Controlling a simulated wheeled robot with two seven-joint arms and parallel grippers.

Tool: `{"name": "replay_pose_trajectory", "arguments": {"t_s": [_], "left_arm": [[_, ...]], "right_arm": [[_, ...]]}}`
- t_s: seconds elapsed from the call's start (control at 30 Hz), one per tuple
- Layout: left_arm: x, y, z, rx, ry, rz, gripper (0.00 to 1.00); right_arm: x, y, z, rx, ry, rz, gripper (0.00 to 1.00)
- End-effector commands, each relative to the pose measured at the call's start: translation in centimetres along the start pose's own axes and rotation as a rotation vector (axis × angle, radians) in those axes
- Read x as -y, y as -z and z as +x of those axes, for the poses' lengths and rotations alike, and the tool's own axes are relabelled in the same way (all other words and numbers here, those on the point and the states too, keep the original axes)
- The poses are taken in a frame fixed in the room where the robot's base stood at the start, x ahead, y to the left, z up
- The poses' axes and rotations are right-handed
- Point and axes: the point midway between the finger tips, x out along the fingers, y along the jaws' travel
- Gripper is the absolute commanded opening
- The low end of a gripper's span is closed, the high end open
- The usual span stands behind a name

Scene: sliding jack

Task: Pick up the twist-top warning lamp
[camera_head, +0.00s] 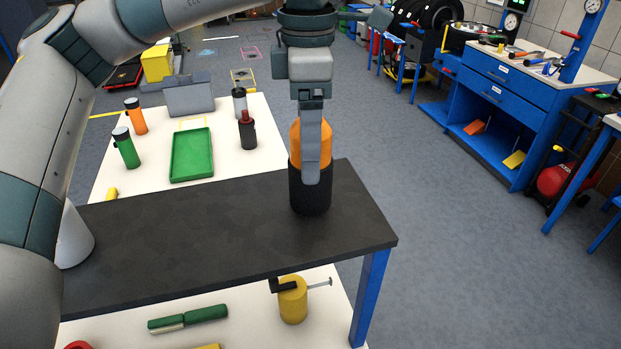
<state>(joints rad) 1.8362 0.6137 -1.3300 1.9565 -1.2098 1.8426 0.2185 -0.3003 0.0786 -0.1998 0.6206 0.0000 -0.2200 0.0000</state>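The warning lamp (309,198) has an orange dome on a wide black base. It stands upright on the right part of the dark bench top (200,240). My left gripper (311,165) points straight down over the lamp. One finger covers the front of the dome and reaches the upper part of the base. The other finger is hidden, apparently behind the lamp. I cannot tell whether the fingers press on the lamp or stand clear of it. My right gripper is not in view.
A white table behind holds a green tray (191,157), green (125,148) and orange (136,116) bottles and a dark red-topped container (247,132). The bench top left of the lamp is clear.

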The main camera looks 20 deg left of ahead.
Motion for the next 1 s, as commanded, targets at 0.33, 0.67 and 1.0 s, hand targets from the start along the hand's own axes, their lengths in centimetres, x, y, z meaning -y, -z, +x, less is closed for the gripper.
{"name": "replay_pose_trajectory", "arguments": {"t_s": [0.33, 0.67, 1.0], "left_arm": [[0.1, 0.1, 3.2, -0.003, 0.003, 0.000, 0.76], [0.1, 0.0, 4.8, 0.000, 0.001, 0.001, 0.76], [0.1, 0.0, 4.8, 0.000, 0.001, 0.001, 0.71]], "right_arm": [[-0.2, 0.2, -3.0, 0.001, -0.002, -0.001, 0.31], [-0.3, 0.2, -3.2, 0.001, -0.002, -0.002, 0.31], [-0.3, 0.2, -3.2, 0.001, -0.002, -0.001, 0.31]]}}
